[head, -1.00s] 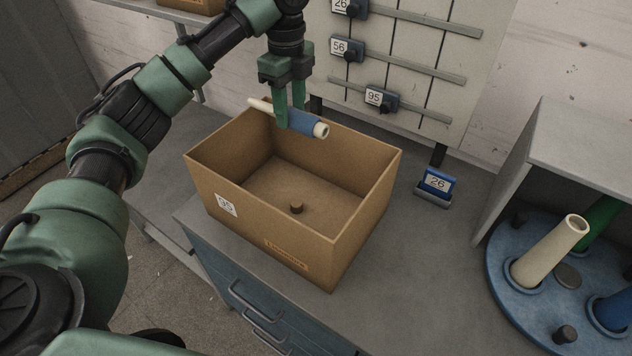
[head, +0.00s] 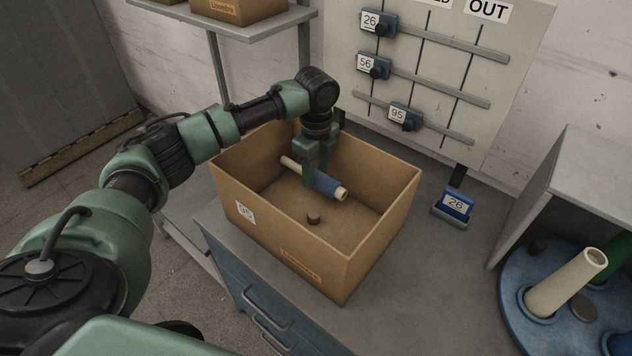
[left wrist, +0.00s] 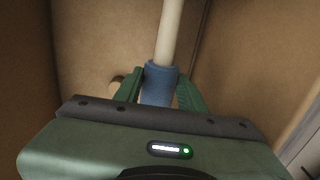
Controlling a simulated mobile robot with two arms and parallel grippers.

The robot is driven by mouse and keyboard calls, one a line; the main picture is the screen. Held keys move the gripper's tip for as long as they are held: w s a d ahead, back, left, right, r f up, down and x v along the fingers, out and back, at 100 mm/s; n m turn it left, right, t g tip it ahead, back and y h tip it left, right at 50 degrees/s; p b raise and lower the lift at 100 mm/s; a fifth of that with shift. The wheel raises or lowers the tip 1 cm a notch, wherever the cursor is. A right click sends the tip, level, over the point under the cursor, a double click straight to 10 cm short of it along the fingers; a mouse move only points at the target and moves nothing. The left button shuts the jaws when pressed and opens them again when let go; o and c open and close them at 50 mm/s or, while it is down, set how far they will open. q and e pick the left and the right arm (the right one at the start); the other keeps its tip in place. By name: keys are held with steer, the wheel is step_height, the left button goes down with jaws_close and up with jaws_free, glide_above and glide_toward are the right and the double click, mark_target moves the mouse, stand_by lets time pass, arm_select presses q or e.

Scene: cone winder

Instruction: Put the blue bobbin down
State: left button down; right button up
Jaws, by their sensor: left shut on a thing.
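The blue bobbin (head: 329,187) is a cream tube with a blue winding around its middle. It is inside the open cardboard box (head: 290,272) in the head view, lying roughly level. My left gripper (head: 317,178) reaches down into the box and is shut on the bobbin's blue part. In the left wrist view the bobbin (left wrist: 158,82) sits between the two green fingers (left wrist: 160,92), its cream end pointing away. I cannot tell whether the bobbin touches the box floor. My right gripper is not in view.
A blue holder with a 26 card (head: 456,207) stands right of the box. A blue round tray (head: 515,300) with a cream cone (head: 566,283) is at the right. A tag board (head: 440,70) stands behind.

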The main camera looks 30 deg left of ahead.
mark_target(316, 175)
arm_select(q)
steer(key=shift+f, duration=1.95)
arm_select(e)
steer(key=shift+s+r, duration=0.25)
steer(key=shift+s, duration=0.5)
arm_select(q)
steer(key=c, duration=0.8)
jaws_free()
steer(key=shift+f, duration=0.1)
steer(key=shift+c, duration=0.2)
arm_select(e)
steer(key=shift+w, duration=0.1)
arm_select(q)
steer(key=shift+r, duration=0.45)
step_height(316, 175, up, 11)
steer(key=shift+r+b, duration=0.2)
steer(key=shift+b, duration=0.7)
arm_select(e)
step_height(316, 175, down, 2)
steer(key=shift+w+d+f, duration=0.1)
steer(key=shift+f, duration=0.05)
